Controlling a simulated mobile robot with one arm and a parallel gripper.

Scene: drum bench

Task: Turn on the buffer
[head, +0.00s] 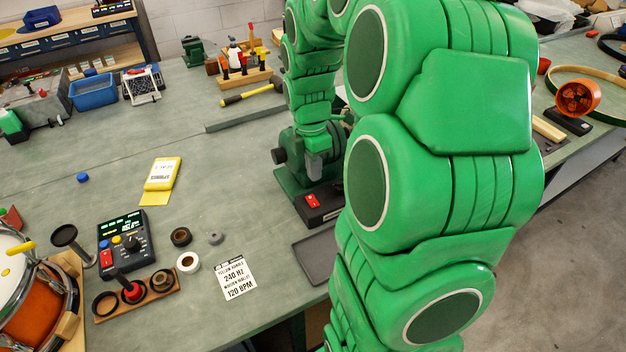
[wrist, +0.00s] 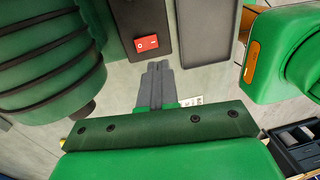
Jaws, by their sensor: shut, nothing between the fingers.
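The buffer (head: 290,185) is a green machine on a dark base at the middle of the bench, partly hidden by my arm. A red rocker switch (head: 313,201) sits on its base plate. In the wrist view the red switch (wrist: 146,43) shows clearly on the dark plate, but which way it is set I cannot tell. My gripper (head: 316,170) is above the base, close to the switch. In the wrist view its grey fingers (wrist: 157,68) are shut and empty, pointing toward the plate, with tips just below the switch in the picture. Contact with the switch is not visible.
A dark tray (head: 308,262) lies in front of the buffer. A control box (head: 125,242), a wooden holder (head: 137,297) and a printed card (head: 238,278) are to the left. A hammer (head: 250,92) lies behind. Bare bench lies left of the buffer.

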